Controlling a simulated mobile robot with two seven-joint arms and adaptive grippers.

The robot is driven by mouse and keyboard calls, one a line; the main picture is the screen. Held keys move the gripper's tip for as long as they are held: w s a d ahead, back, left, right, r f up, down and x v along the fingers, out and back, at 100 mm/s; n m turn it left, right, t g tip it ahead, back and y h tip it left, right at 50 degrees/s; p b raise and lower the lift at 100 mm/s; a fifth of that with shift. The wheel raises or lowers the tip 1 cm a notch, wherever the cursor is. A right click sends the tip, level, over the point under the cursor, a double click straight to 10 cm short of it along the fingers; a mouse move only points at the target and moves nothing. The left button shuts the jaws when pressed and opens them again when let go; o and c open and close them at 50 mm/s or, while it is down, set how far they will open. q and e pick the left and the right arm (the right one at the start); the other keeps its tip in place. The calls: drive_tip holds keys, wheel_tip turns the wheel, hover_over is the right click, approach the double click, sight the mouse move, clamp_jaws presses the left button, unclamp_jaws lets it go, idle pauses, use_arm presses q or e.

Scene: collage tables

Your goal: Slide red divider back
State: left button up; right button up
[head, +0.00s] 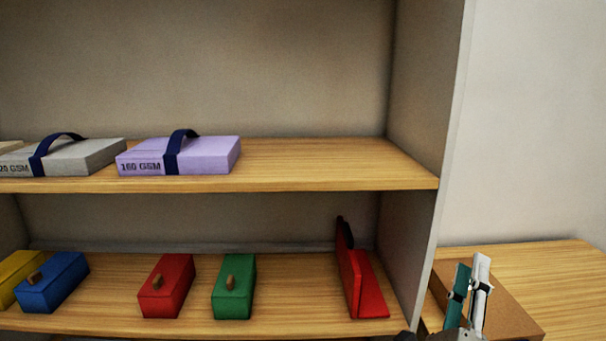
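The red divider (354,281) stands on the lower shelf near its right end, in the head view. It has an upright red panel and a flat red base on its right side, with a dark part at its far upper end. A small dark piece at the bottom edge, just right of the divider's front, appears to be the tip of my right gripper (406,336). It is mostly cut off, so its opening does not show. It looks apart from the divider. My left gripper is not in view.
Green (233,289), red (166,287), blue (53,283) and yellow (17,274) blocks stand left on the lower shelf (285,322). Lilac (212,156) and grey (88,156) packs lie above. A side wall (437,180) bounds the right. Banded teal (456,296) and white (480,285) pieces stand beyond.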

drive_tip(key=s+a+f+n+y, duration=0.1)
drive_tip(key=a+f+n+y, duration=0.5)
drive_tip(key=f+n+y, duration=0.5)
drive_tip(key=s+a+f+n+y, duration=0.1)
drive_tip(key=a+f+n+y, duration=0.5)
drive_tip(key=f+n, duration=0.6)
drive_tip(key=s+d+f+n+g+h, duration=0.1)
drive_tip(key=s+f+n+g, duration=0.3)
drive_tip(key=f, duration=0.7)
drive_tip(key=s+d+f+n+g+h, duration=0.1)
drive_tip(key=s+d+f+n+g, duration=0.2)
drive_tip(key=s+f+n+g, duration=0.2)
wheel_tip(320, 180, down, 7)
drive_tip(key=s+n, duration=0.1)
drive_tip(key=s, duration=0.2)
drive_tip(key=shift+r, duration=0.15)
drive_tip(key=shift+w+r, duration=0.1)
